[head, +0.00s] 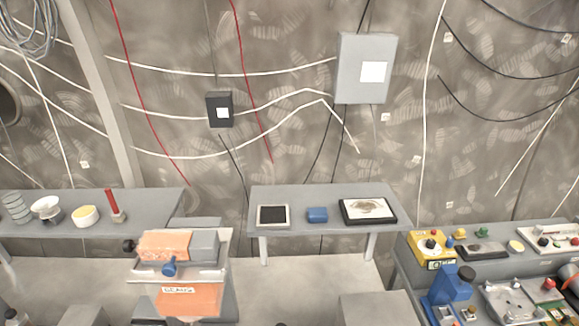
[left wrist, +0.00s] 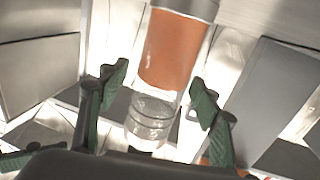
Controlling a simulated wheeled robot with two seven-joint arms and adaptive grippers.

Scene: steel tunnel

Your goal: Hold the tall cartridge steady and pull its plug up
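In the left wrist view, my left gripper (left wrist: 158,105) is open, with its two green-padded fingers spread apart. A cylindrical piece with a wide orange band (left wrist: 173,50) and a clear, glassy end (left wrist: 150,118) lies in line with the gap between the fingers. It looks like a cartridge, but I cannot tell whether it is the tall one, and I see no clear contact with the fingers. Its far end runs out of view at the top. I cannot make out a plug. Neither gripper shows in the head view, and my right gripper is in no view.
In the head view, a grey stand with orange panels (head: 190,300) and a blue knob (head: 169,267) is at centre left. Behind it are a left table (head: 150,205) with small items and a middle table (head: 290,195) with trays. A crowded bench (head: 400,265) is at right.

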